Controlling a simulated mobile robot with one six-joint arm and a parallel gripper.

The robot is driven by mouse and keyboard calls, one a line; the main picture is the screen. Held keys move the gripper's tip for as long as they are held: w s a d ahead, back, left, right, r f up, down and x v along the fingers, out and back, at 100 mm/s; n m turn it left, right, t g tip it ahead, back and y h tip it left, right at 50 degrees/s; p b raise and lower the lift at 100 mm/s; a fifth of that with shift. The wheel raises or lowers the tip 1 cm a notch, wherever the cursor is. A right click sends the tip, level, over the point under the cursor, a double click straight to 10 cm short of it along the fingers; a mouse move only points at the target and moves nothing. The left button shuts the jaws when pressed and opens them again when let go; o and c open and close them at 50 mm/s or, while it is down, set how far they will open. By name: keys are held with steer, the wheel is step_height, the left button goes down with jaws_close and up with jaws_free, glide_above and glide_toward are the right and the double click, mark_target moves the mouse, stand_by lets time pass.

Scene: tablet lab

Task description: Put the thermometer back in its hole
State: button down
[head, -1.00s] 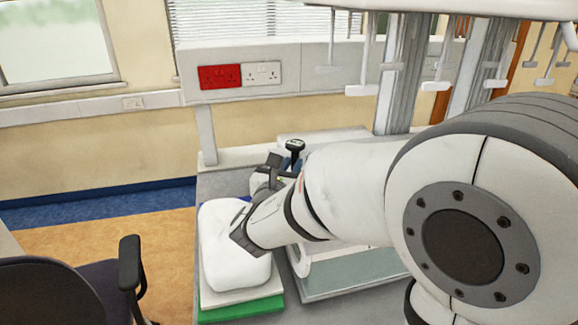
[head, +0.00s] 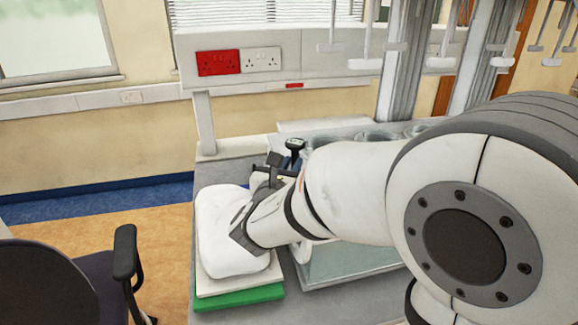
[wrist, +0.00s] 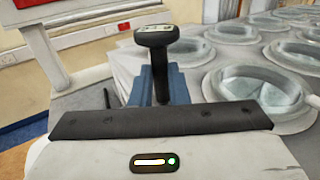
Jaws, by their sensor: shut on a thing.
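The thermometer (head: 294,147) has a black head with a small display on its face and a dark stem. It stands roughly upright at my gripper, and it also shows in the wrist view (wrist: 157,40). My gripper (wrist: 160,95) is shut on it; blue parts lie on both sides of the stem. In the head view my gripper (head: 277,175) is partly hidden by my own arm. Several round openings with grey rims (wrist: 272,90) lie to the right of the thermometer in the wrist view. I cannot tell which is its hole. The stem's lower end is hidden.
Grey columns and hanging white paddles (head: 367,63) stand at the upper right. A chair (head: 65,265) is at the lower left.

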steer(key=c, duration=1.3)
jaws_free()
steer(key=b+v, duration=0.1)
steer(key=v, duration=0.7)
steer(key=shift+f, duration=0.15)
